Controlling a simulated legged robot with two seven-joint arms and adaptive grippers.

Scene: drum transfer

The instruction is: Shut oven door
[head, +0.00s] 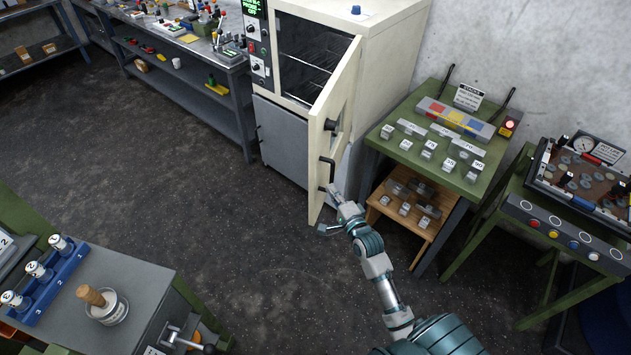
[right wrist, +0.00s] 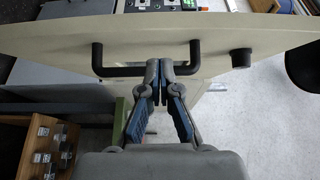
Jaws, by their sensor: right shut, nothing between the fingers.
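The cream oven (head: 340,60) stands at the back centre with its door (head: 337,125) swung wide open, so the wire racks inside show. The door's outer face carries a black handle (head: 327,170) and a dark round knob (head: 331,125). My right gripper (head: 333,190) is shut and empty, beside the lower part of the door near the handle. In the right wrist view the closed fingertips (right wrist: 160,66) are just at the black bar handle (right wrist: 124,70), in front of the door panel (right wrist: 200,35); I cannot tell whether they touch. My left gripper is not in view.
A green table (head: 395,150) with labelled weights stands right of the oven, with a wooden step shelf (head: 424,226) below. A grey workbench (head: 190,60) is at the left. A grey-topped table (head: 125,260) is front left. The dark floor (head: 220,215) between is clear.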

